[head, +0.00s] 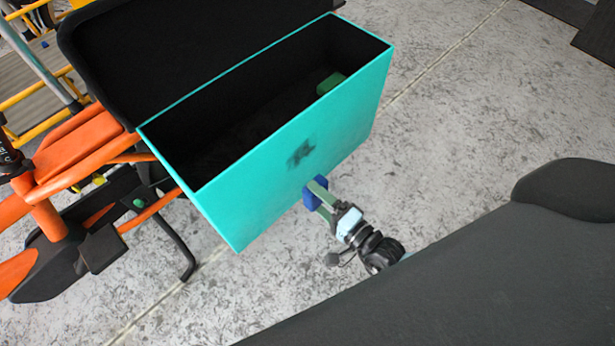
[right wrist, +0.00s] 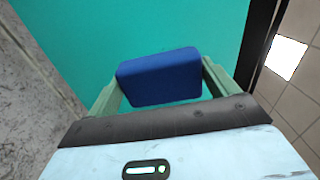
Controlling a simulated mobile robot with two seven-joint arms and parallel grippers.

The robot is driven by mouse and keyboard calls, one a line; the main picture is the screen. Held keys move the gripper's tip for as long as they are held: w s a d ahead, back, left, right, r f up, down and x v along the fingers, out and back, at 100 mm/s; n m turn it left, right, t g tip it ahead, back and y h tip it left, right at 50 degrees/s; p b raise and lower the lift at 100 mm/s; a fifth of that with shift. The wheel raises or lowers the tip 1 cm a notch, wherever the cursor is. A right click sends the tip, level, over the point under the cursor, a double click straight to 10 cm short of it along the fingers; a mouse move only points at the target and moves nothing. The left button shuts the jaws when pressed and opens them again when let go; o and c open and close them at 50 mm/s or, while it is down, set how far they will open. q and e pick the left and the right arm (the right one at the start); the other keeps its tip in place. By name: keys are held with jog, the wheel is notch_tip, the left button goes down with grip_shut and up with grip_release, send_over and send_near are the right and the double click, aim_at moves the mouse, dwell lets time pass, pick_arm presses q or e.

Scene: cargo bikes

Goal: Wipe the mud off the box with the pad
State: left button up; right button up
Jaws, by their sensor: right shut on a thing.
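The turquoise box (head: 350,120) sits on the cargo bike with its black lid open. A dark mud smudge (head: 301,153) shows on its near side wall. My right gripper (head: 318,193) is shut on a blue pad (head: 313,197), just below and right of the smudge, close to the wall. In the right wrist view the blue pad (right wrist: 160,77) sits between the two green fingers, with the turquoise wall (right wrist: 120,30) behind it. I cannot tell whether the pad touches the wall. The smudge does not show in the right wrist view. My left gripper is not in view.
The black lid (head: 200,40) stands open along the box's far side. A green block (head: 330,84) lies inside the box. The orange bike frame (head: 75,155) is at the left, with a black stand (head: 178,245) below. The grey floor right of the box is clear.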

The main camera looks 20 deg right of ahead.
aim_at(286, 169)
jog(key=shift+w+a, duration=0.1)
jog(key=shift+w, duration=0.1)
jog(key=shift+w+a, duration=0.1)
jog(key=shift+w, duration=0.15)
jog(key=b+x, duration=0.1)
jog(key=x, duration=0.1)
jog(key=shift+w, duration=0.25)
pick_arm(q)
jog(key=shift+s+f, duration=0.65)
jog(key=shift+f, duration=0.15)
pick_arm(e)
jog(key=shift+x, duration=1.2)
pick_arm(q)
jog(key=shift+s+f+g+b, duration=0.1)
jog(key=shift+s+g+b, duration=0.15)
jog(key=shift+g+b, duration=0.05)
pick_arm(e)
jog(key=shift+w+a, duration=0.15)
jog(key=shift+w, duration=0.1)
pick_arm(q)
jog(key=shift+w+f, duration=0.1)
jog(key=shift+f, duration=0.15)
pick_arm(e)
jog(key=shift+w+a, duration=0.25)
jog(key=shift+w, duration=0.4)
jog(key=shift+d, duration=0.15)
